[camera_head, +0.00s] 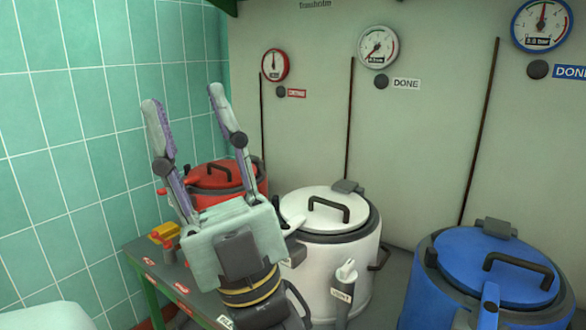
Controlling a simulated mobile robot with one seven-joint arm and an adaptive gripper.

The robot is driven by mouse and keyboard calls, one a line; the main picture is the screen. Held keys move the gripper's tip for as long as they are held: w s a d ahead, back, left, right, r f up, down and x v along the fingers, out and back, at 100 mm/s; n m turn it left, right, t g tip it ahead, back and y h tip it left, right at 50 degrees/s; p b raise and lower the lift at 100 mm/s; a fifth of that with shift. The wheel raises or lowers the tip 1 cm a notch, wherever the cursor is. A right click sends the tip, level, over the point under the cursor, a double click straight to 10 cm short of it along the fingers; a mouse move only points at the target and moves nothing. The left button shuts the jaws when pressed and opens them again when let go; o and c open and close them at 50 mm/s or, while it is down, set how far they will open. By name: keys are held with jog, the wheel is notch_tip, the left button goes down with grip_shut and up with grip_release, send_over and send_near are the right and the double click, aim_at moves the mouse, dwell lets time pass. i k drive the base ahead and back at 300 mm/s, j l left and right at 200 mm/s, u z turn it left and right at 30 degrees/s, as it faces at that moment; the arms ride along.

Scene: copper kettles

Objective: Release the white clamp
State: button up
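The white kettle (325,262) stands on the bench in the middle, with its white lid (314,204) down under a dark handle. A dark grey block (347,187) sits at the back of the lid. At the lid's left edge a pale piece (293,222) shows, partly hidden by my gripper; I cannot tell whether it is the white clamp. A white-topped vent lever (346,272) stands at the kettle's front. My gripper (183,98) is open and empty, its fingers pointing up, left of the white kettle and in front of the red one.
A red kettle (217,174) stands behind my gripper and a blue kettle (492,268) at the right. A yellow and red piece (165,235) sits on the bench's left end (160,273). Gauges hang on the back wall; a tiled wall (70,150) closes the left.

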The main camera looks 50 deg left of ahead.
aim_at(287, 228)
jog(key=u, duration=1.3)
